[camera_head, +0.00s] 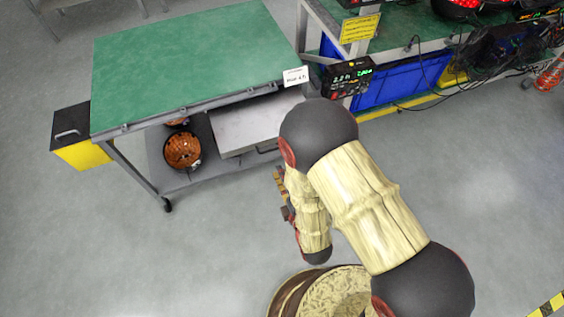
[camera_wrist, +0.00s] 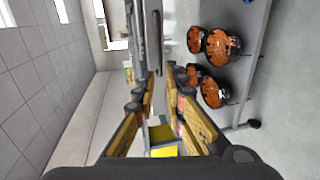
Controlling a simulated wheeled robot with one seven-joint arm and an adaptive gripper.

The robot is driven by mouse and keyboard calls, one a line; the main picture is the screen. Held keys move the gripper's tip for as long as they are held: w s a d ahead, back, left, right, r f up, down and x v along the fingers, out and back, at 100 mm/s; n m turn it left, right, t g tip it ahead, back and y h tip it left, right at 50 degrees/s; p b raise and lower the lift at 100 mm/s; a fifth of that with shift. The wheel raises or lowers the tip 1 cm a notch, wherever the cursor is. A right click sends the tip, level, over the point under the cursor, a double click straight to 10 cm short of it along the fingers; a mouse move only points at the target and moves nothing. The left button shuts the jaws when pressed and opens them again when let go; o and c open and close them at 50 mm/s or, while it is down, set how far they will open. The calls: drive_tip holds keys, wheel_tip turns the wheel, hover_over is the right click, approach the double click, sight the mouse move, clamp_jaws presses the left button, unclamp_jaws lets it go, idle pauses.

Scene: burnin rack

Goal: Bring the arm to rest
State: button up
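My arm is bent in front of the green-topped cart in the head view, its elbow raised near the cart's right front corner. My gripper (camera_head: 283,196) hangs low over the floor there, partly hidden by the arm. In the wrist view my gripper (camera_wrist: 163,88) has its two fingers apart, with a clear gap and nothing held between them. A yellow-and-black box (camera_wrist: 161,140) shows through the gap, well beyond the fingers.
The cart's green top (camera_head: 190,55) is bare. A bench with electronics (camera_head: 347,77) and blue bins (camera_head: 398,80) stands at upper right. Floor at right (camera_head: 480,185) is clear.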

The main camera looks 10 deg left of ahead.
idle(0.3)
drive_tip(key=s+d+f+m+g+h, duration=0.55)
drive_tip(key=s+f+m+g, duration=0.4)
drive_tip(key=f, duration=0.35)
drive_tip(key=s+d+r+m, duration=0.1)
drive_tip(key=d+r+m, duration=0.4)
drive_tip(key=r, duration=1)
drive_tip(key=s+d+r+m+t+h+p, duration=0.1)
drive_tip(key=d+r+m, duration=0.4)
drive_tip(key=d+r, duration=0.5)
drive_tip(key=s+d+r+m+h, duration=0.1)
drive_tip(key=d+r+m, duration=0.4)
drive_tip(key=r, duration=1.5)
drive_tip(key=shift+d+r+t, duration=0.3)
drive_tip(key=shift+d+t, duration=0.05)
drive_tip(key=shift+d, duration=0.8)
